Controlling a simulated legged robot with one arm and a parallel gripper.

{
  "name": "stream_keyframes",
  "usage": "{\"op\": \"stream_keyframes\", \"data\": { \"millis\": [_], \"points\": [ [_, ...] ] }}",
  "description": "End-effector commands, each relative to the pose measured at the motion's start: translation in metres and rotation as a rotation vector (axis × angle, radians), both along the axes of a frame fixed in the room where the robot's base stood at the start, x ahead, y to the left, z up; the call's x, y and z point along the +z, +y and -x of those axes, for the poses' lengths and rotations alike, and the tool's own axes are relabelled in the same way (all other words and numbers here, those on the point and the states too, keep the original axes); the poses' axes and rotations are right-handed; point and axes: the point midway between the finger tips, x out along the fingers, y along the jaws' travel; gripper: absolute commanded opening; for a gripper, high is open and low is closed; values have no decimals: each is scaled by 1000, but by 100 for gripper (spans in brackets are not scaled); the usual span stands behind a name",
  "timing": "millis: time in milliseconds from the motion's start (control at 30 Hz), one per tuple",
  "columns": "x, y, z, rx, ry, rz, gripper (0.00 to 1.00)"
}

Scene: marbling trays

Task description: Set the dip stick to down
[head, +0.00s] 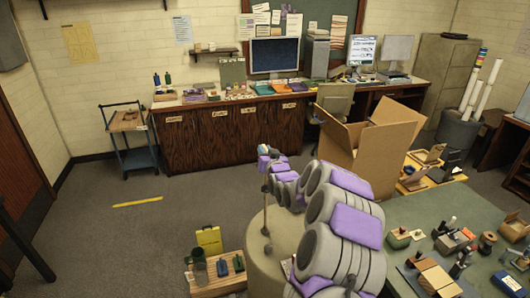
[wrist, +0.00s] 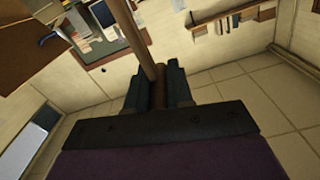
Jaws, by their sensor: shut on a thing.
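My gripper (head: 268,154) is at the rod's upper end. In the wrist view a brown wooden rod (wrist: 134,36) runs from the top edge down between the two dark fingers of my gripper (wrist: 159,82), which are shut on it. The rod's lower end and its mount are not clear.
My arm hides part of the drum. A low wooden crate (head: 215,288) with bottles stands left of it. A green-topped table (head: 400,212) with small items and an open cardboard box (head: 367,150) are to the right. Open carpet lies to the left, before a long wooden cabinet (head: 205,145).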

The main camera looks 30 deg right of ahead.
Motion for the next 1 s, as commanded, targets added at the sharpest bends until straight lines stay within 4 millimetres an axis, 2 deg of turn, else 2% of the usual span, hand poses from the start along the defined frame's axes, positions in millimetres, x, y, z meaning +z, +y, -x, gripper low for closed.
{"op": "stream_keyframes", "data": {
  "millis": [233,367,567,800,1000],
  "points": [
    [-2,-1,0,-2,-1,-1,0],
    [-15,-1,1,-3,1,-1,0],
    [-60,-2,1,-3,3,-2,0],
    [-136,-1,1,-3,6,-3,0],
    [-190,-1,2,-2,5,-2,0]
  ]
}}
